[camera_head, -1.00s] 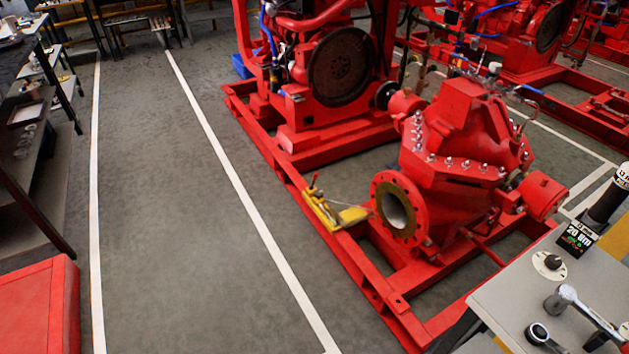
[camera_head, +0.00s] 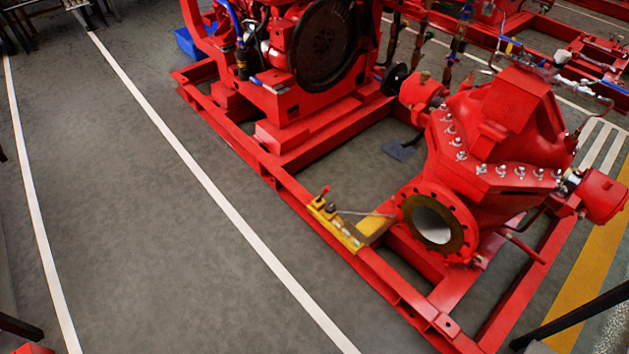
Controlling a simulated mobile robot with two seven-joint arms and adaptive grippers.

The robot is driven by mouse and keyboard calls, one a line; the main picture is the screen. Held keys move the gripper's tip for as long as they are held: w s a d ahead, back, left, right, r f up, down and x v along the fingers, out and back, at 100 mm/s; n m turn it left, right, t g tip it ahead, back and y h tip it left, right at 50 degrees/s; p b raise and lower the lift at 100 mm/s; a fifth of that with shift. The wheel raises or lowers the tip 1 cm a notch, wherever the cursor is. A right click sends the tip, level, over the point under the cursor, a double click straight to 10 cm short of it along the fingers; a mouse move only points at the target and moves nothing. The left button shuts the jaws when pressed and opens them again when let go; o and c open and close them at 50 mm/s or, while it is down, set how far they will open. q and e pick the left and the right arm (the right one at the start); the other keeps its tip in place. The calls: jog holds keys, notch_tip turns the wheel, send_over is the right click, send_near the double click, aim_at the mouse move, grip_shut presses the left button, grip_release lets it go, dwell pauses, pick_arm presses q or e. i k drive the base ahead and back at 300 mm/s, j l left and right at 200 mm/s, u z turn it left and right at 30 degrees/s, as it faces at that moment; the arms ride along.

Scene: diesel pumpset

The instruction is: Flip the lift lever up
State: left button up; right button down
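A small yellow device (camera_head: 335,224) with a red-tipped lever (camera_head: 324,193) sits on the near rail of the red pumpset frame, beside the pump's round flange. The lever stands up from the device's left end and is small in the picture; its exact angle is hard to tell. A thin rod runs from the device toward the flange, above a yellow plate (camera_head: 374,227). Neither of my grippers is in view.
The red pump (camera_head: 500,130) and engine (camera_head: 325,45) stand on a red steel frame (camera_head: 270,165). Grey floor (camera_head: 150,235) with white lines is clear to the left of the frame. A dark bar (camera_head: 570,318) shows at lower right.

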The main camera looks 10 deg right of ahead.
aim_at(328, 187)
jog(key=i+j+z, duration=0.1)
jog(key=i+j, duration=0.45)
jog(key=i+j+z, duration=0.1)
jog(key=i+j, duration=0.45)
jog(key=j, duration=0.25)
